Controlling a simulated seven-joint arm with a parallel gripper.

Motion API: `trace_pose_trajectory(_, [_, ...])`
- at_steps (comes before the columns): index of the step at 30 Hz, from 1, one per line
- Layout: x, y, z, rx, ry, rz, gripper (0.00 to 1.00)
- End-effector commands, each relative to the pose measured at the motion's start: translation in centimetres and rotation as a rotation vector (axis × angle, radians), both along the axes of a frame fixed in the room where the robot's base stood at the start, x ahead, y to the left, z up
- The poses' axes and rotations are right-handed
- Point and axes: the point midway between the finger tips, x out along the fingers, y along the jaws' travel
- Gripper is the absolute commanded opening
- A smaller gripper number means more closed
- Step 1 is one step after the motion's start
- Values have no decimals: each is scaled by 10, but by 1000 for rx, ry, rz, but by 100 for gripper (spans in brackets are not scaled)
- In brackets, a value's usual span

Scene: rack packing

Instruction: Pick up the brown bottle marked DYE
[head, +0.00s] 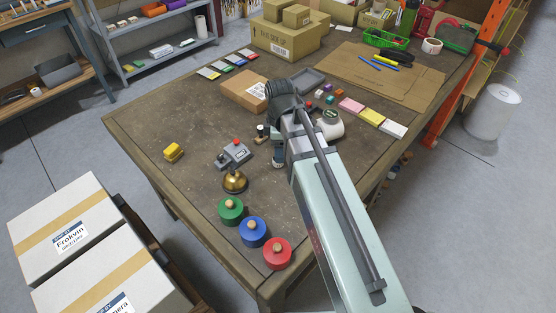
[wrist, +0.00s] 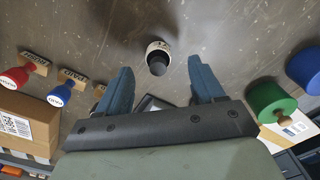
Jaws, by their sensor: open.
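My gripper (wrist: 158,64) is open in the wrist view, with its two blue-grey fingers spread apart. A small dark-capped bottle (wrist: 157,57) with a white label shows between and just beyond the fingertips, apart from both. Its label is too small to read, and its body is mostly hidden by the steep angle. My arm covers most of the gripper there.
A grey device (head: 234,155) and a brass bell (head: 235,181) stand near the bottle. Green (head: 231,211), blue (head: 253,232) and red (head: 277,252) knobbed cylinders line the front. A cardboard box (head: 245,88) lies behind. Knobbed stamps (wrist: 62,92) show in the wrist view. The table's left is mostly clear.

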Motion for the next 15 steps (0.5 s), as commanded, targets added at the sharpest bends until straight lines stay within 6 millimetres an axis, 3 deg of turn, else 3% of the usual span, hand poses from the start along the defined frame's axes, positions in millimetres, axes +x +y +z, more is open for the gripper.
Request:
trace_pose_trajectory(8, [0, 1, -8, 0, 1, 0, 68])
trace_pose_trajectory(15, [3, 4, -29, -1, 3, 0, 68])
